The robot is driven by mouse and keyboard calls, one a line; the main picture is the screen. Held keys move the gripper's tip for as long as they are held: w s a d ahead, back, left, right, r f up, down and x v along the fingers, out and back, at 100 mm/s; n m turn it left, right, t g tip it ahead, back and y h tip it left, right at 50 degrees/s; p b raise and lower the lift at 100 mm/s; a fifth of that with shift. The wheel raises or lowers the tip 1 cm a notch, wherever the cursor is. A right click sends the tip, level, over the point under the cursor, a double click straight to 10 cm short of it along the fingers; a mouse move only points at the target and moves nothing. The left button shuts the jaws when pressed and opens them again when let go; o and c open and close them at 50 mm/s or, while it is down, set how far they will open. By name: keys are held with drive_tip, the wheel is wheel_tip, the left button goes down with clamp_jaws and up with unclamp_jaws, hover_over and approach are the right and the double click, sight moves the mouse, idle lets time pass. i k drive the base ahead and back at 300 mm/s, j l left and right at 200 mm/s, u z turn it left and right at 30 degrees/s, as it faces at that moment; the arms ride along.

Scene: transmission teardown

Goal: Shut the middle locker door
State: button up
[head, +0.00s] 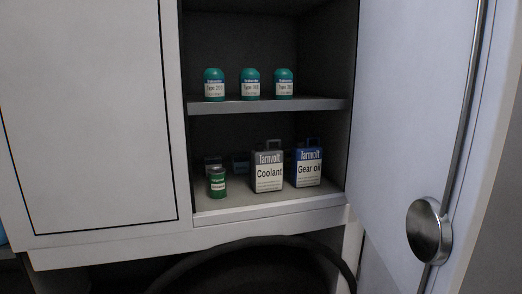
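The middle locker (265,106) stands open, and its two shelf levels show. A pale door (405,120) stands swung out at the right of the opening, toward me. A long metal rod (466,110) and a round metal knob (430,232) are on it near its right edge. The top and bottom of this door are cut off by the frame. My gripper is not in view.
Three teal bottles (250,86) stand on the upper shelf. A coolant can (268,172), a gear oil can (308,168) and a green can (217,183) stand below, inside the locker. A shut pale door (85,110) is at left. A dark curved shape (250,242) lies below.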

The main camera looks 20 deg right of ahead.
sight(436, 83)
drive_tip(key=k+l, duration=0.1)
drive_tip(key=l, duration=0.5)
drive_tip(key=k+l+z, duration=0.1)
drive_tip(key=l, duration=1.2)
drive_tip(key=k, duration=0.05)
